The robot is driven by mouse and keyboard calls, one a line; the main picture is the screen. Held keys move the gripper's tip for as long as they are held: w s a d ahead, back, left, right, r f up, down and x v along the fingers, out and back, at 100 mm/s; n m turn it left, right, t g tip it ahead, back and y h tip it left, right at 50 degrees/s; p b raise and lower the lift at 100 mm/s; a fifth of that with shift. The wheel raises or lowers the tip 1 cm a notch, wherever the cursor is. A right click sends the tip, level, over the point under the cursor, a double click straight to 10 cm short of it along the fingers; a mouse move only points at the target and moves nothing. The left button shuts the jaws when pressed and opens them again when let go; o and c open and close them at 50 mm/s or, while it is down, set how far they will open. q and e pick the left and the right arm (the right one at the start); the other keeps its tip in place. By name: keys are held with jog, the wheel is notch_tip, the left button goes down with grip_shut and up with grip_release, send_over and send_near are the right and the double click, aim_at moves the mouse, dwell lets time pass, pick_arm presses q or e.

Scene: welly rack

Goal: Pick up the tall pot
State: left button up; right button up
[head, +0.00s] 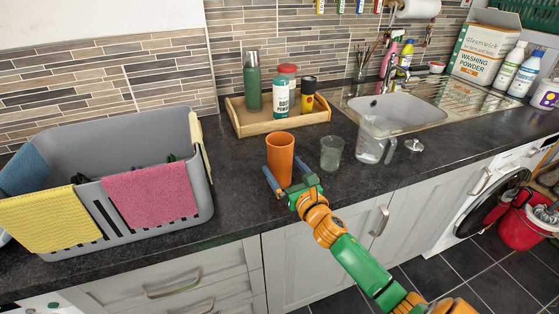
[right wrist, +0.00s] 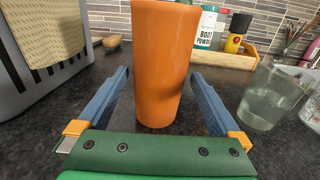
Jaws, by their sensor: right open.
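The tall pot is an orange, upright, slightly tapered cup (head: 280,157) on the dark worktop, in front of the wooden tray. In the right wrist view the tall pot (right wrist: 162,65) stands large in the middle. My right gripper (head: 282,184) is open at worktop height, its two blue fingers on either side of the pot's lower part. In the right wrist view the right gripper (right wrist: 160,90) shows a gap between each finger and the pot. My left gripper is not in view.
A clear green-grey glass (head: 331,153) and a clear jug (head: 374,140) stand right of the pot. A wooden tray (head: 280,125) with bottles is behind. A grey basket (head: 70,150) with cloths is left. The sink (head: 405,112) is at the back right.

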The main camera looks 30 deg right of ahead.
aim_at(280, 164)
jog(key=w, duration=0.2)
jog(key=shift+w+d, duration=0.15)
jog(key=shift+w, duration=0.15)
jog(key=shift+w+d+f, duration=0.1)
jog(key=shift+w+f, duration=0.1)
jog(key=shift+f, duration=0.05)
jog(key=shift+s+r, duration=0.15)
jog(key=c, duration=1.4)
jog(key=shift+r, duration=0.1)
